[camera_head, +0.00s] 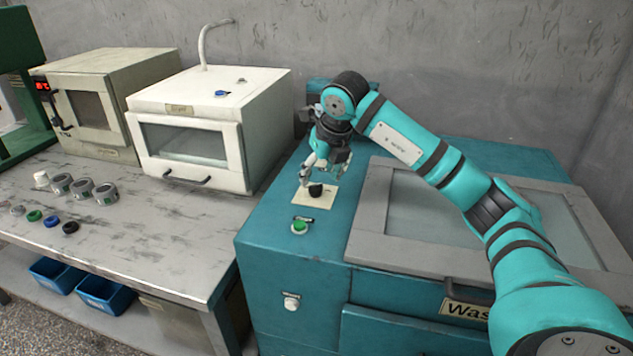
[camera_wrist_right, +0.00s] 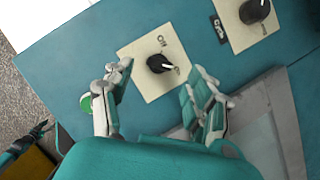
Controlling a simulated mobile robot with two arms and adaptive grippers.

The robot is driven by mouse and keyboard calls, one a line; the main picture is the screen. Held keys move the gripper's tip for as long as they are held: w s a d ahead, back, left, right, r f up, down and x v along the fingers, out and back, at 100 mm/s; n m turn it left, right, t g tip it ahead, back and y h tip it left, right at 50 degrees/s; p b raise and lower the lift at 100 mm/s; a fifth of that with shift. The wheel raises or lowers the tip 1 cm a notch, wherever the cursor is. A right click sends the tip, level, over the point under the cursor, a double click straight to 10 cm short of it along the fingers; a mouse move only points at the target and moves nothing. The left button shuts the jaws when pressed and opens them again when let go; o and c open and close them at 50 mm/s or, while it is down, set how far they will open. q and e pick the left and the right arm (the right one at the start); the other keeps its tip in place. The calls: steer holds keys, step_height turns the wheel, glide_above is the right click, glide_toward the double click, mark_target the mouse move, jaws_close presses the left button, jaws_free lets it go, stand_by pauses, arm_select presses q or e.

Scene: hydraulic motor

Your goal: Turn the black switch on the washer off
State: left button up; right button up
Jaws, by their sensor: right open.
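The black switch (camera_head: 316,190) sits on a beige plate (camera_head: 326,201) on top of the teal washer (camera_head: 270,250). My right gripper (camera_head: 327,170) is open just above the switch. In the right wrist view its two fingers (camera_wrist_right: 161,72) are spread, one on each side of the knob, with gaps visible.
A second black knob (camera_wrist_right: 254,11) on its own plate is close by. A green button (camera_head: 299,227) and the washer's grey-framed lid (camera_head: 372,215) are near the switch. A white oven (camera_head: 262,115) and a metal table (camera_head: 165,225) with small parts stand left.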

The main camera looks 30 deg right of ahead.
mark_target(316, 185)
steer(key=x, duration=0.3)
steer(key=shift+w+f, duration=0.1)
steer(key=shift+f, duration=0.15)
steer(key=shift+w+f, duration=0.1)
steer(key=shift+f, duration=0.05)
steer(key=c, duration=1.1)
arm_select(q)
steer(key=shift+s+a+r, duration=0.1)
steer(key=shift+s, duration=0.05)
arm_select(e)
steer(key=shift+c, duration=0.2)
